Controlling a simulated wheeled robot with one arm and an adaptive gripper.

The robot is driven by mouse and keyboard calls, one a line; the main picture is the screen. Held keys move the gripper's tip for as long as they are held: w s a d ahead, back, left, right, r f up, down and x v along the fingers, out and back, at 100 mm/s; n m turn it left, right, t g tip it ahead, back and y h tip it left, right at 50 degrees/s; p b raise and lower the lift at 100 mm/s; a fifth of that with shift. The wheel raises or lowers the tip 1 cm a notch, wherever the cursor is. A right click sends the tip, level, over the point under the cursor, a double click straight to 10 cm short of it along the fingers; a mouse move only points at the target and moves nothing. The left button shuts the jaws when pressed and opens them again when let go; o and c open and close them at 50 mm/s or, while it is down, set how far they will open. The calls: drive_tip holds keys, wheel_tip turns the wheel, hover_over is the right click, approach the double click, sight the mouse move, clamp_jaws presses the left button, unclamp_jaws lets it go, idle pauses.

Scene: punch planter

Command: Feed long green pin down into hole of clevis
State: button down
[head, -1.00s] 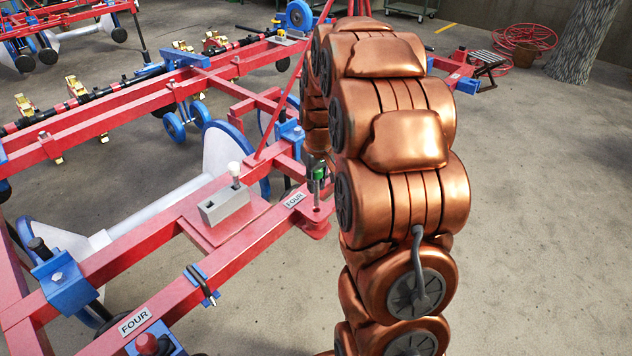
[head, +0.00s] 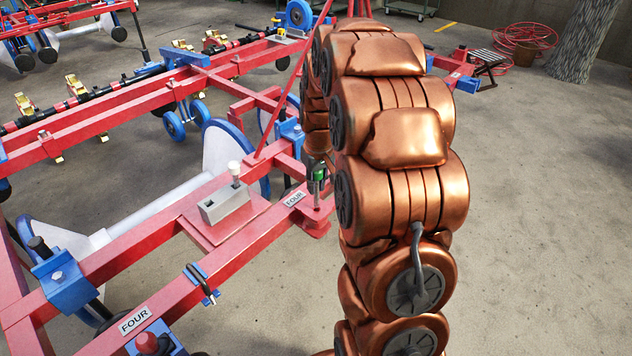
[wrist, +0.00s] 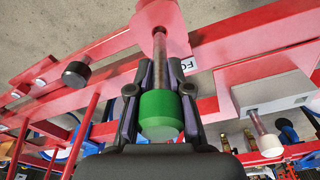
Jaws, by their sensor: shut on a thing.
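The long green pin has a green head (wrist: 160,113) and a grey metal shank (wrist: 159,62). My gripper (wrist: 159,93) is shut on the green head, with a dark finger on each side. In the head view the pin (head: 317,186) hangs about upright over the red clevis (head: 315,228) at the end of the red beam. The shank's lower end meets the clevis plate (wrist: 157,14) where the hole is. I cannot tell whether the tip is inside the hole or just over it. My arm hides most of the gripper in the head view.
A grey block with a white-topped knob (head: 234,172) stands on the beam left of the clevis. A "FOUR" label (head: 294,198) is close beside the clevis. Red frames and blue wheels (head: 182,123) fill the left.

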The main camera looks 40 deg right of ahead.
sight(316, 205)
drive_tip(key=shift+f+b, duration=0.75)
drive_tip(key=shift+f, duration=2.55)
drive_tip(key=c, duration=1)
unclamp_jaws()
drive_tip(key=r, duration=0.8)
drive_tip(key=s+r, duration=0.1)
drive_tip(key=r, duration=0.3)
drive_tip(key=shift+s+a, duration=0.1)
drive_tip(key=s+a+r+n+g, duration=0.1)
drive_tip(key=s+a+g, duration=0.1)
drive_tip(key=s+a, duration=1.15)
drive_tip(key=s+a+f+g, duration=0.1)
drive_tip(key=s+a, duration=0.3)
drive_tip(key=s, duration=0.3)
drive_tip(key=s+a+f+g, duration=0.1)
drive_tip(key=s+a, duration=0.2)
drive_tip(key=s, duration=0.4)
wheel_tip(316, 205, up, 24)
drive_tip(key=s+t+p, duration=0.1)
drive_tip(key=s+p, duration=0.1)
drive_tip(key=p, duration=2)
drive_tip(key=shift+a+n, duration=0.15)
drive_tip(key=shift+n, duration=0.15)
